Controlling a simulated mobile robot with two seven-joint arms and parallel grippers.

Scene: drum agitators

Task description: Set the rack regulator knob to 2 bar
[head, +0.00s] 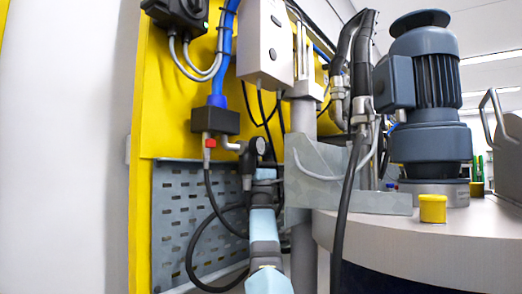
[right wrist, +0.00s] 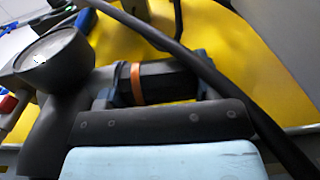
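The rack regulator sits under the black block (head: 215,120) on the yellow rack. Its round dark gauge (head: 257,146) faces right in the head view and shows large at upper left in the right wrist view (right wrist: 50,60); its reading is not legible. A dark cylinder with an orange ring (right wrist: 136,84), which looks like the knob, lies beside the gauge body. My right gripper (right wrist: 160,85) is right at this cylinder, its palm below it in the wrist view. Dark parts overlap there, so finger opening and contact are unclear. My left gripper is out of view.
A black hose (right wrist: 215,75) crosses close over the cylinder. A red part (head: 210,143) sits left of the gauge. A perforated grey panel (head: 185,220) is behind. A grey bracket (head: 310,170), the drum lid (head: 440,230) and motor (head: 428,100) stand to the right.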

